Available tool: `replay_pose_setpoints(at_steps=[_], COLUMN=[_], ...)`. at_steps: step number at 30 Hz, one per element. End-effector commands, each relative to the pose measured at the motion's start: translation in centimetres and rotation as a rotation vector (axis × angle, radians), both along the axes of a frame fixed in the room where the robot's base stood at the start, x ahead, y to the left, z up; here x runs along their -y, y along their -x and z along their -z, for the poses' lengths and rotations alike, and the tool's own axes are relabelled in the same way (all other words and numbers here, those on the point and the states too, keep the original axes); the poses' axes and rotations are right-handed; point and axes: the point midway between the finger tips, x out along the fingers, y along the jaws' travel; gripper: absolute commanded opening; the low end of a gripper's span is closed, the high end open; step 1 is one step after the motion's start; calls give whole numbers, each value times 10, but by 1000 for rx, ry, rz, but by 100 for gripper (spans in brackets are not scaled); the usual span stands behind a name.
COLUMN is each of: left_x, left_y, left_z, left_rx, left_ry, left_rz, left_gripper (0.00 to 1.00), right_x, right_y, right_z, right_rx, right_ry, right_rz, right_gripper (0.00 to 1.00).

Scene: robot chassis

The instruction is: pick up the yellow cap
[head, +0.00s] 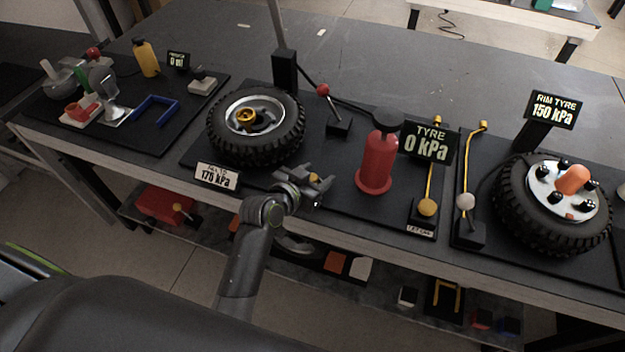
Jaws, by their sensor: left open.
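A small yellow cap (314,177) shows at my left gripper, near the front edge of the black mat. My left gripper (322,190) is open and right at the cap. The gripper hides part of it, and I cannot tell whether the fingers touch it. A larger yellow piece (246,117) sits in the hub of the left tyre (258,150), which lies flat behind and to the left of the gripper. My right gripper is not in view.
A red pump cylinder (376,165) stands right of the gripper, by a "TYRE 0 kPa" display (427,143). A "175 kPa" sign (217,177) stands at the left. Another tyre (545,222) lies at the right. The rear bench top (400,75) is mostly clear.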

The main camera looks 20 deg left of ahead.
Motion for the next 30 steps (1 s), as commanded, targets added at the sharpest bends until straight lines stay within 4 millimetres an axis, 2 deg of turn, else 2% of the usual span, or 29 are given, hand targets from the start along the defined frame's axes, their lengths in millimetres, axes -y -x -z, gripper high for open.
replay_pose_setpoints(at_steps=[9, 20, 26, 30], left_x=[1, 1, 1, 1], left_y=[-3, -3, -3, -4], left_z=[2, 2, 1, -11], left_rx=[0, 0, 0, 3], left_ry=[0, 0, 0, 1], left_rz=[-1, -1, -1, 1], left_gripper=[49, 3, 2, 2], right_x=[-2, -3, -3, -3], right_y=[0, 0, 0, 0], right_z=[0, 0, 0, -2], right_rx=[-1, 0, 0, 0], right_ry=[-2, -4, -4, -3], right_rz=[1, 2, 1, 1], right_gripper=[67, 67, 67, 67])
